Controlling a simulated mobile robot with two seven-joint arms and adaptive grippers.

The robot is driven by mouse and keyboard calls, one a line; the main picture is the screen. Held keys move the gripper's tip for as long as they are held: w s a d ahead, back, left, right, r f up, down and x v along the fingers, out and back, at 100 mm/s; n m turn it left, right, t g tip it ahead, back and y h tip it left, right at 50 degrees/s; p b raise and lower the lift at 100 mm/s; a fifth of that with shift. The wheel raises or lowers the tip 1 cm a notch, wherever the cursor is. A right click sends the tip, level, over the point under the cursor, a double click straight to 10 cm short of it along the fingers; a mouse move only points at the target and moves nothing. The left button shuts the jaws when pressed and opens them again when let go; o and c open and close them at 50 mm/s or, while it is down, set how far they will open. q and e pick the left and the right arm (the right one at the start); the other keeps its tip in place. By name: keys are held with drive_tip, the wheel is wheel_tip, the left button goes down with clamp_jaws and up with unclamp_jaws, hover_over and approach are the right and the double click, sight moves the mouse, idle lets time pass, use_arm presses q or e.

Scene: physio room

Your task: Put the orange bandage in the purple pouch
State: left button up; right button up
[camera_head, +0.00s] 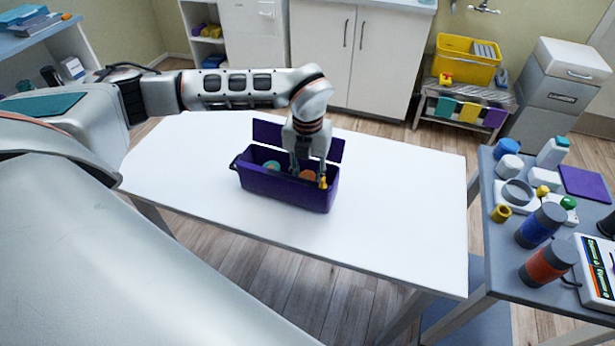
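The purple pouch (285,192) is an open, box-like container on the white table, with its flap raised at the back. The orange bandage (307,174) is inside it, toward the right end. A round teal item (271,165) lies inside further left. My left gripper (308,178) points down into the right part of the pouch. Its fingers are spread, one on each side of the orange bandage, with what looks like a gap to it. The fingertips are partly hidden by the front wall. My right gripper is not in view.
The white table (400,215) is clear around the pouch. A grey side table (508,262) at right holds several rollers, bottles and boxes. A yellow bin (465,65) stands on a rack at the back, beside white cabinets (370,60).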

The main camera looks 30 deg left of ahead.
sight(307, 177)
use_arm(q)
drive_tip(key=o, duration=1.1)
drive_tip(key=shift+f, duration=0.15)
wheel_tip(307, 177, up, 12)
drive_tip(key=shift+r, duration=0.2)
drive_tip(key=shift+s, duration=0.1)
